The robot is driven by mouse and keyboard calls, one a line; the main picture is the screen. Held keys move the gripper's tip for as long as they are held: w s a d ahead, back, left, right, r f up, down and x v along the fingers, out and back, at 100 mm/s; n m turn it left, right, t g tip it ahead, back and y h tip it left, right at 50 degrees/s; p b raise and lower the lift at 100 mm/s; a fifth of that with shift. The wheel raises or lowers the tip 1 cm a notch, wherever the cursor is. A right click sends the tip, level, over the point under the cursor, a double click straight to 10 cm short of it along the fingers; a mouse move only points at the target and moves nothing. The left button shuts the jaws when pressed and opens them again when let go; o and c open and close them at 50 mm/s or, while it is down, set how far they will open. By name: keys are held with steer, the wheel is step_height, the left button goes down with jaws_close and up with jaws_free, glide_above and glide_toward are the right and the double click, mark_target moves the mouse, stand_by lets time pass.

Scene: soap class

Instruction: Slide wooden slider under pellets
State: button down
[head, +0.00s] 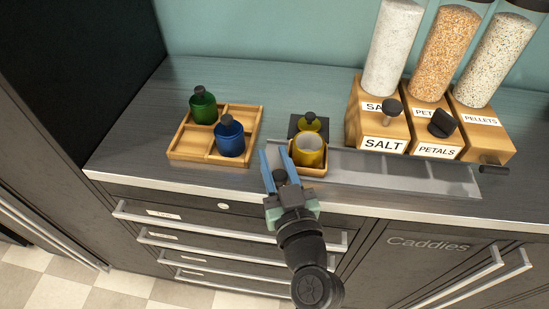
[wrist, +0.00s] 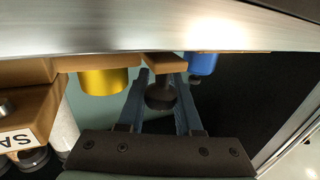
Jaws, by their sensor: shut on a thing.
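The wooden slider (head: 313,172) sits at the left end of a grey metal track (head: 400,172) and carries a yellow cup (head: 309,152). The slider (wrist: 100,63) and cup (wrist: 100,82) also show in the wrist view, which looks upside down. My gripper (head: 275,165) is at the slider's left front side, with blue fingers. In the wrist view my gripper (wrist: 160,85) is shut around a small wooden piece with a dark knob, seemingly the slider's handle. The pellets dispenser (head: 482,120) is the rightmost of three, well right of the slider.
Salt (head: 381,128) and petals (head: 431,130) dispensers stand behind the track, left of pellets. The track right of the cup looks clear.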

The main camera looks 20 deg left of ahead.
steer(key=w+d+b, duration=0.2)
steer(key=d+b, duration=0.2)
steer(key=d, duration=0.5)
steer(key=w+d+b, duration=0.3)
steer(key=d+b, duration=0.2)
steer(key=d, duration=0.4)
steer(key=w+d+b, duration=0.3)
steer(key=d+b, duration=0.2)
steer(key=d, duration=0.4)
steer(key=shift+d+f, duration=0.1)
steer(key=shift+d, duration=0.25)
steer(key=shift+w+d+b, duration=0.15)
steer(key=shift+d+b, duration=0.25)
steer(key=shift+d, duration=0.45)
steer(key=c, duration=0.6)
jaws_free()
steer(key=shift+d, duration=0.1)
steer(key=v, duration=1.2)
steer(key=shift+s+p, duration=0.4)
steer(key=shift+s, duration=0.05)
steer(key=shift+d, duration=0.1)
